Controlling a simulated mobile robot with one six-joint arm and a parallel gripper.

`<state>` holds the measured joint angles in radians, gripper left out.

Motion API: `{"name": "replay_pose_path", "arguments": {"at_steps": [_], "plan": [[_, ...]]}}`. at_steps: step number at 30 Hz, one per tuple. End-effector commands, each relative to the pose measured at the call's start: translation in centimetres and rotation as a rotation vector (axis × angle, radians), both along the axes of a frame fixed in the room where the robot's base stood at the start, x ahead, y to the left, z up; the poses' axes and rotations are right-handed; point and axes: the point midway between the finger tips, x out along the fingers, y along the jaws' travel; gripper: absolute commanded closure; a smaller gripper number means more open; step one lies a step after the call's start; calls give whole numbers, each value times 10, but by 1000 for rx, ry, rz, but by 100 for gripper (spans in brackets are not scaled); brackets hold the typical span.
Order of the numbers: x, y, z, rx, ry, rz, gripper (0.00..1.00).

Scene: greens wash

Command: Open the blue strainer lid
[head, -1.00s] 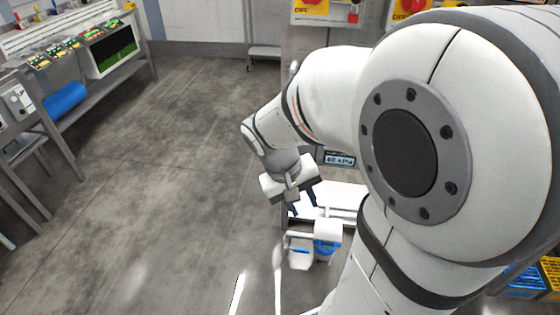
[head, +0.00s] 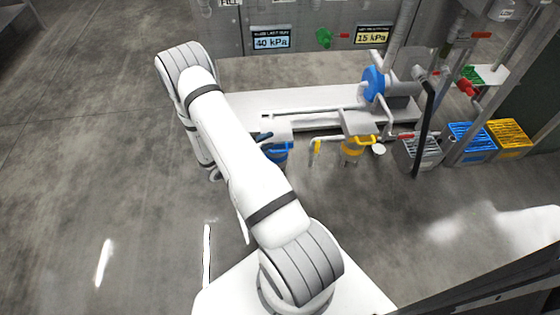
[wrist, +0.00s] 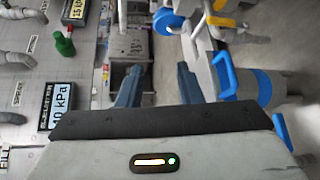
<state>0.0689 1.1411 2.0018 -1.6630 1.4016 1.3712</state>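The blue strainer (head: 279,153) stands low at the front edge of a white platform, its upper part white and partly covered by my arm. In the wrist view its blue handle (wrist: 223,76) sticks out from the pale body, with a blue band (wrist: 263,87) behind it. I cannot tell how far the lid is raised, if at all. My gripper (wrist: 158,84) is open, with two dark blue fingers and nothing between them. The handle is just right of the right finger, apart from it in the picture.
A yellow strainer (head: 356,147) stands to the right, with pipes between. A blue-faced pump (head: 374,83) sits on the white platform (head: 240,98). Blue and yellow crates stand far right. Floor at left is clear.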

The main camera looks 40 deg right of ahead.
Motion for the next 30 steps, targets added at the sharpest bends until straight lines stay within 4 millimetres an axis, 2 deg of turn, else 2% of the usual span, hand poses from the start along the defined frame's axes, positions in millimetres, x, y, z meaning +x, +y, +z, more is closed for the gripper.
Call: {"name": "replay_pose_path", "arguments": {"at_steps": [1,3,6,9,14,24,30], "plan": [[0,0,-41,-8,2,41,68],[2,0,-72,-15,-11,94,68],[3,2,-103,-16,-28,150,68],[3,3,-120,-14,-38,181,68],[5,-8,-128,-13,-45,193,68],[17,-58,-135,-14,-45,191,68],[20,-71,-135,-14,-44,193,68]]}}
